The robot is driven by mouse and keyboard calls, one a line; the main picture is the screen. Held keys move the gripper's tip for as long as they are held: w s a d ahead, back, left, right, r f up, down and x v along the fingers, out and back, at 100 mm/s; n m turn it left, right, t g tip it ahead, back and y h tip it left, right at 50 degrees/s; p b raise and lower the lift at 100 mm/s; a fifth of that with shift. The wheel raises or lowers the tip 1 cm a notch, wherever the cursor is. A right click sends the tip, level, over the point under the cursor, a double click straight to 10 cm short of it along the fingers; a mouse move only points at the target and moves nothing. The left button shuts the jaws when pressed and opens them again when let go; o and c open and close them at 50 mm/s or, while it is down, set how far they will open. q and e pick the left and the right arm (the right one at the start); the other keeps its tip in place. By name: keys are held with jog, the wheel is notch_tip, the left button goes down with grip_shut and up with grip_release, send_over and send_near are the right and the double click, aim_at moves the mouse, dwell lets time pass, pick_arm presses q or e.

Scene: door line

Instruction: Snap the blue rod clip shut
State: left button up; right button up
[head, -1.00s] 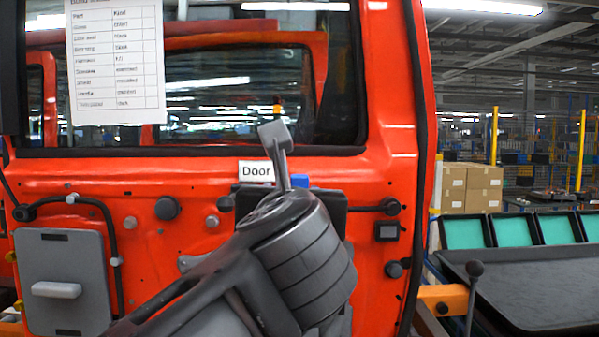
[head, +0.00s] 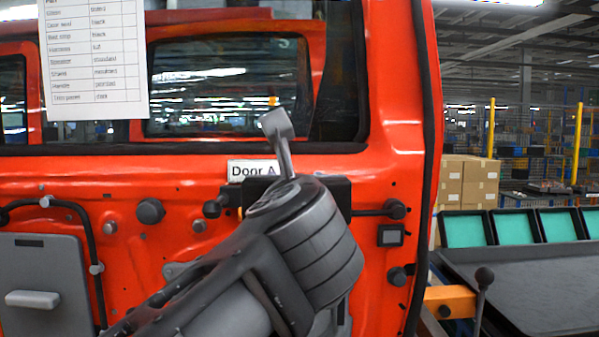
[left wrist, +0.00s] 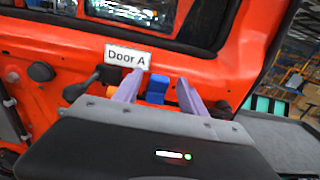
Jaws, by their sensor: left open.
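My right gripper is not in view.
The red door (head: 190,185) fills most of the head view, with knobs, a grey pocket (head: 40,270) at left and a paper sheet (head: 93,60) on the window. At right stand a black table (head: 520,285), teal-lined bins (head: 515,227) and cartons (head: 467,185).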

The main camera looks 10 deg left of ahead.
pick_arm(q)
jog(key=shift+p+x, duration=0.75)
jog(key=shift+x, duration=1.9)
jog(key=shift+c, duration=0.2)
grip_shut()
